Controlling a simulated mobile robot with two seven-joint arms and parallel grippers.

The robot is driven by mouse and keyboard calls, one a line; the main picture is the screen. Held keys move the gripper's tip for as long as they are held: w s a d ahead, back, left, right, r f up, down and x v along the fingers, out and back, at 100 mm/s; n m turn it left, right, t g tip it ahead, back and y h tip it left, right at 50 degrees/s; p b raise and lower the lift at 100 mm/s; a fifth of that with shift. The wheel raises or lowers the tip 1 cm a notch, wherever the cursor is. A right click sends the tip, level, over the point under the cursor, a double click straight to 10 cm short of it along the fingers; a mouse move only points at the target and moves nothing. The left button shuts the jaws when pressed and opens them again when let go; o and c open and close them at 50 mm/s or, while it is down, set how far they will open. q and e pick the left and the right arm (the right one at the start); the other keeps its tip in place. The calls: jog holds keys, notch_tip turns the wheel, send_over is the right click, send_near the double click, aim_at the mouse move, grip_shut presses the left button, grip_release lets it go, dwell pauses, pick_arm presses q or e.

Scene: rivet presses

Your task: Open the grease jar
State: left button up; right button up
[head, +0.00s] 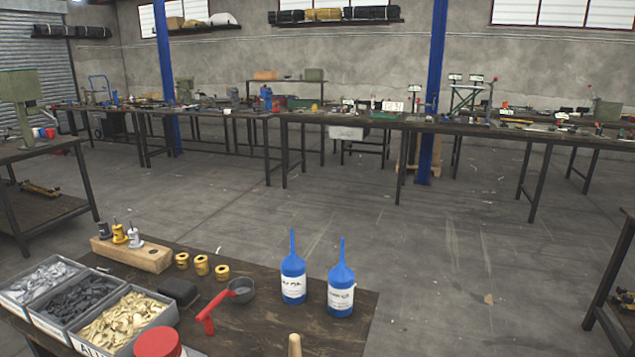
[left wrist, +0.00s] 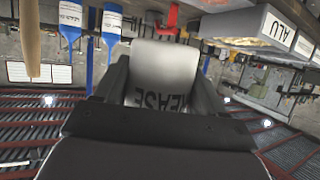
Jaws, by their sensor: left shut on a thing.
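The grease jar (left wrist: 165,65) is a pale grey cylinder with dark lettering, part of which reads "EASE" upside down in the left wrist view. My left gripper (left wrist: 161,88) is shut on it, with one dark finger on each side of its body. In the head view a round red lid (head: 157,342) shows at the bottom edge, in front of the bin of brass-coloured pieces. Neither gripper shows in the head view.
A wooden handle (head: 295,346) stands at the front.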

pick_arm(q)
jog(key=shift+s+a, duration=0.15)
jog(key=shift+s, duration=0.15)
